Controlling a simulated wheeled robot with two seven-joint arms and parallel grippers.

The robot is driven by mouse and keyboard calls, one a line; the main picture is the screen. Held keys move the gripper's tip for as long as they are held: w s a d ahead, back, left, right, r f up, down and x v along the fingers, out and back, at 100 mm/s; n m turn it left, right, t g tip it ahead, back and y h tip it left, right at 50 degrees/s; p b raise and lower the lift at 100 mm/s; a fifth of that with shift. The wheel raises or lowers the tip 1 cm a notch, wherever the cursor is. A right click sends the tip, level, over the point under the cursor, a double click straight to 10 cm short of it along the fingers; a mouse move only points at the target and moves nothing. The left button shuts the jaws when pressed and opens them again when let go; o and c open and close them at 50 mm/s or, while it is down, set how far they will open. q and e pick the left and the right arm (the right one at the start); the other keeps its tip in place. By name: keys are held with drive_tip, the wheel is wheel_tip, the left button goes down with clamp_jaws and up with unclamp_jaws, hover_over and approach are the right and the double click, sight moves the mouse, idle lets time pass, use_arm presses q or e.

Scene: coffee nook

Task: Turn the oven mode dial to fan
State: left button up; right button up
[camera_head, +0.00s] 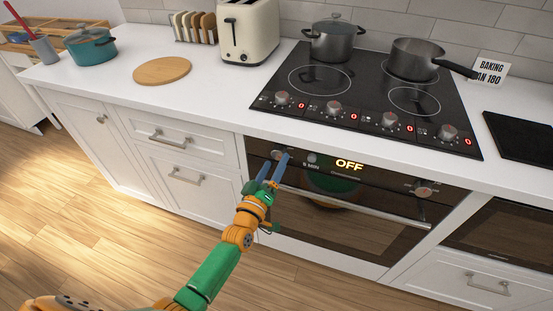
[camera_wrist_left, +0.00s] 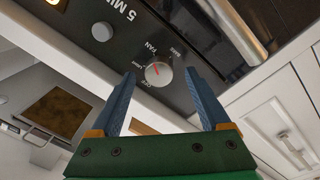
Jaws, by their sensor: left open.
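The oven mode dial (camera_head: 277,154) is a small round grey knob at the left of the black oven panel. In the left wrist view the dial (camera_wrist_left: 159,74) has a red pointer line, and printed labels around it include FAN. Which label the pointer meets is too small to tell for sure. My left gripper (camera_head: 275,163) is open in front of the dial. In the wrist view its blue fingers (camera_wrist_left: 160,76) stand on either side of the dial, and I cannot tell whether they touch it. The oven display (camera_head: 349,165) reads OFF. My right gripper is out of view.
A round button marked 5 MIN (camera_head: 312,159) sits right of the dial, with another knob (camera_head: 424,188) farther right. The oven handle (camera_head: 345,207) runs below. The hob (camera_head: 365,95) with two pots is above, its front knobs over the panel. Floor left of the arm is clear.

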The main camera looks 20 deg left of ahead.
use_arm(q)
drive_tip(key=s, duration=0.5)
drive_tip(key=shift+a, duration=0.15)
drive_tip(key=s+f+m+g+p, duration=0.1)
drive_tip(key=s+f+m+g, duration=0.3)
drive_tip(key=f, duration=0.6)
drive_tip(key=s+f+m+g+p, duration=0.1)
drive_tip(key=s+f+g, duration=0.3)
drive_tip(key=s+f, duration=0.45)
drive_tip(key=s+a+f+m+g, duration=0.1)
drive_tip(key=s+f+m+g, duration=0.1)
drive_tip(key=s, duration=0.6)
drive_tip(key=s+a+f+m+g, duration=0.1)
drive_tip(key=s+f+m+g, duration=0.1)
drive_tip(key=s+f+g, duration=0.2)
drive_tip(key=s+a+f+m+g+y, duration=0.1)
drive_tip(key=s+f+g, duration=0.2)
drive_tip(key=s+f, duration=0.5)
drive_tip(key=s, duration=0.6)
drive_tip(key=shift+f+m+g+p, duration=0.25)
drive_tip(key=shift+m+g+p, duration=0.05)
drive_tip(key=shift+m, duration=0.1)
